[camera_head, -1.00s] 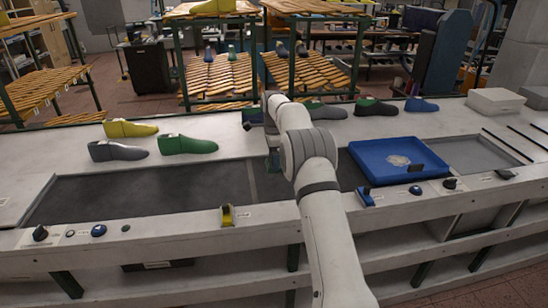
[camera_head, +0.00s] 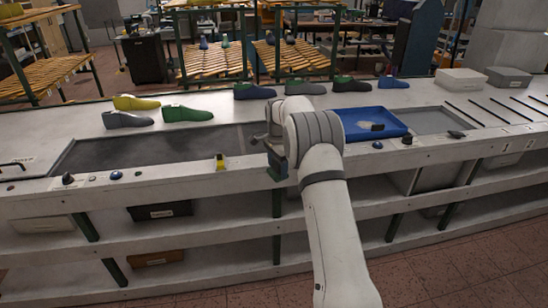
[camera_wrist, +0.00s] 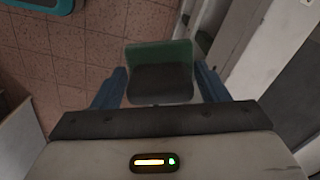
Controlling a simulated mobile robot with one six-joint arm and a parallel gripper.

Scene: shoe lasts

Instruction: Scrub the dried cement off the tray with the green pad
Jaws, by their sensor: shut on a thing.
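My gripper (camera_wrist: 159,88) is shut on the green pad (camera_wrist: 160,53), which has a dark lower part, in the wrist view. In the head view the gripper (camera_head: 277,165) hangs at the bench's front edge, left of the tray, partly hidden by my arm. The blue tray (camera_head: 398,127) sits on the bench to the right, clear of the pad. A pale patch of dried cement (camera_head: 364,124) shows on its floor, with a small dark block (camera_head: 378,127) beside or over it. My arm covers the tray's left end.
Yellow (camera_head: 136,102), grey (camera_head: 128,120) and green (camera_head: 188,114) lasts stand on the bench at left; several more line the back. A small yellow item (camera_head: 220,161) sits on the front ledge. Floor tiles show below the pad in the wrist view.

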